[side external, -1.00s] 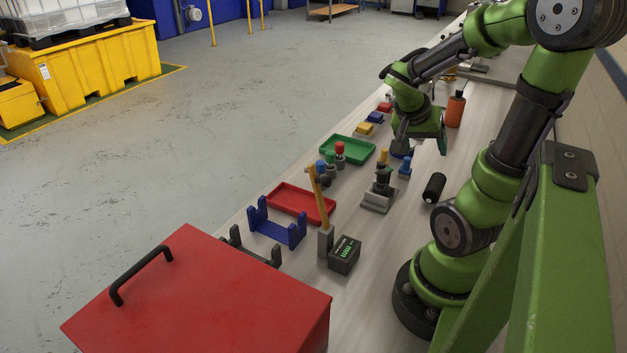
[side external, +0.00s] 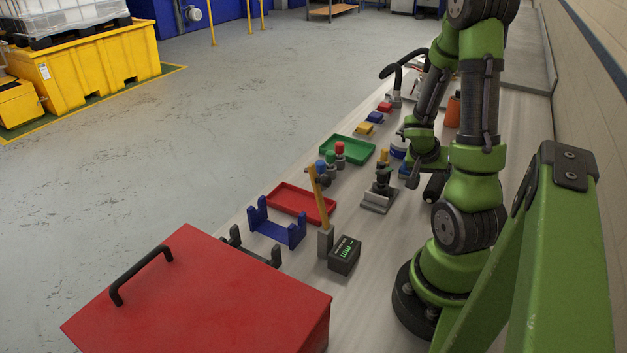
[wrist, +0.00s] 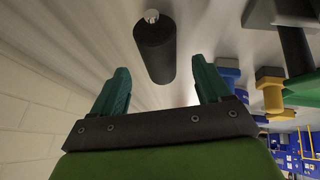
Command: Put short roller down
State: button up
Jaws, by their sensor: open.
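The short roller, a black cylinder with a pale end stub, lies on the bench in the side view (side external: 433,187), partly hidden by my arm. In the wrist view the roller (wrist: 156,50) lies ahead of my fingertips, roughly centred between them and apart from them. My gripper (wrist: 163,82) has its two teal fingers spread and nothing between them. In the side view my gripper (side external: 424,172) is low over the bench beside the roller, with its fingers partly hidden.
A stand with a yellow-topped part (side external: 380,190) is just left of my gripper. A red tray (side external: 300,203), a green tray (side external: 347,149), a blue cradle (side external: 277,228) and a dark meter box (side external: 344,255) share the bench. An orange bottle (side external: 453,111) stands behind my arm.

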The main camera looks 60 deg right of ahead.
jog(key=shift+x, duration=1.4)
jog(key=c, duration=1.4)
jog(key=shift+d+r, duration=0.1)
jog(key=shift+r, duration=0.05)
